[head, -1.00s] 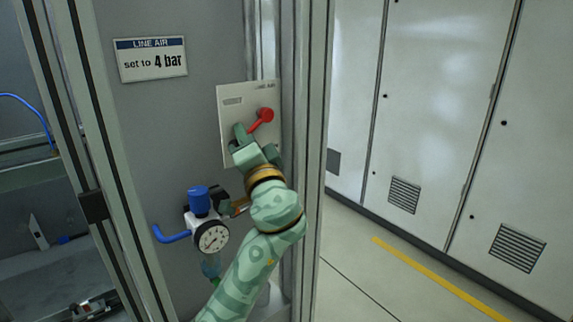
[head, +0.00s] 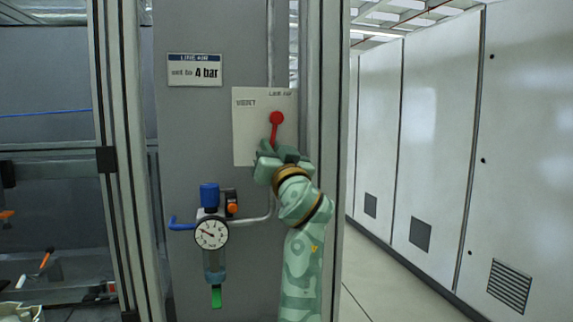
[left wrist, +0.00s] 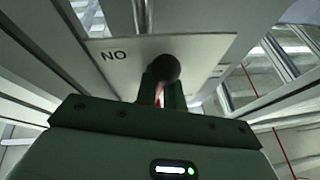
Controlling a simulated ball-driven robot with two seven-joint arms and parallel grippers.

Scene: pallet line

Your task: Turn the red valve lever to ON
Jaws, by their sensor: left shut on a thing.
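The red valve lever (head: 275,127) is on a pale panel (head: 247,135) fixed to the grey wall. Its round hub is at the top and its arm points almost straight down, leaning slightly left. My left gripper (head: 271,148) is shut on the lever's lower end and hides it. In the left wrist view a sliver of red shows between the fingers (left wrist: 162,94), with a dark round knob (left wrist: 160,69) just beyond them. Letters reading "NO" in that picture, apparently ON upside down, are on the panel (left wrist: 114,56) beside the fingers. My right gripper is out of view.
Below left of the panel hangs an air regulator with a blue knob (head: 209,196) and a round gauge (head: 211,233). A "LINE AIR set to 4 bar" sign (head: 194,71) is above. A frame post (head: 333,160) stands close right. Pale cabinets (head: 430,140) stand beyond open floor.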

